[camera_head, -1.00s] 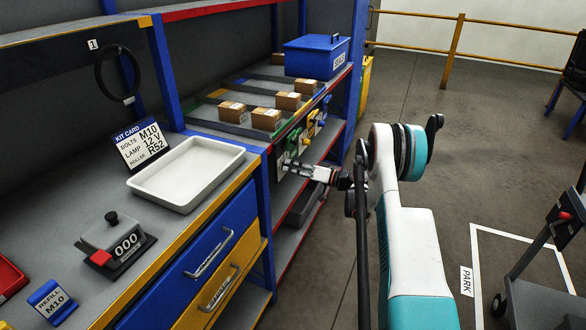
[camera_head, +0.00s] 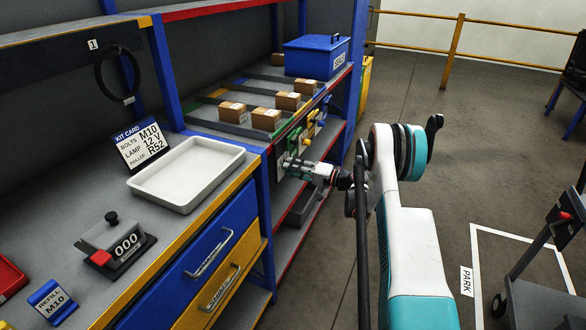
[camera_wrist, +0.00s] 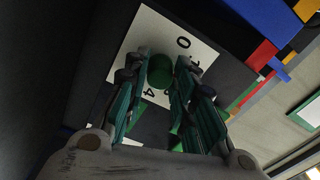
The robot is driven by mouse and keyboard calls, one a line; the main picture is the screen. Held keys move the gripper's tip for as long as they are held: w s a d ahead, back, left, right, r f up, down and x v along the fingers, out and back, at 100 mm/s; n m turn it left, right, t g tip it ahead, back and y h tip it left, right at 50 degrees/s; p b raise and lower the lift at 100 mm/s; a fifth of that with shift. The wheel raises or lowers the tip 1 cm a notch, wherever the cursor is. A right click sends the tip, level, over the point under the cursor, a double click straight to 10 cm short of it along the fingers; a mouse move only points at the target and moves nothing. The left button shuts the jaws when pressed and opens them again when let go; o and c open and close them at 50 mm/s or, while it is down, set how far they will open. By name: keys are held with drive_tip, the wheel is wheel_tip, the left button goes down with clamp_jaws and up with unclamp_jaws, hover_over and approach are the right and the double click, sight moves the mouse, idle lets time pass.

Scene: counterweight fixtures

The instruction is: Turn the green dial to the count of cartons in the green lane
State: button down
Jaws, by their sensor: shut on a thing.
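The dial's pointer setting is hidden. In the head view my gripper (camera_head: 298,167) reaches the panel under the shelf's front edge and hides the dial. Several brown cartons (camera_head: 266,119) stand on the sloped lanes above. A green strip (camera_head: 210,97) marks the nearest lane; I cannot tell its carton count for sure.
Yellow and blue dials (camera_head: 311,128) sit farther along the shelf front.

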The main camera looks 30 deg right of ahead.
drive_tip(key=shift+m, duration=0.5)
drive_tip(key=c, duration=1.3)
unclamp_jaws()
drive_tip(key=v, duration=1.2)
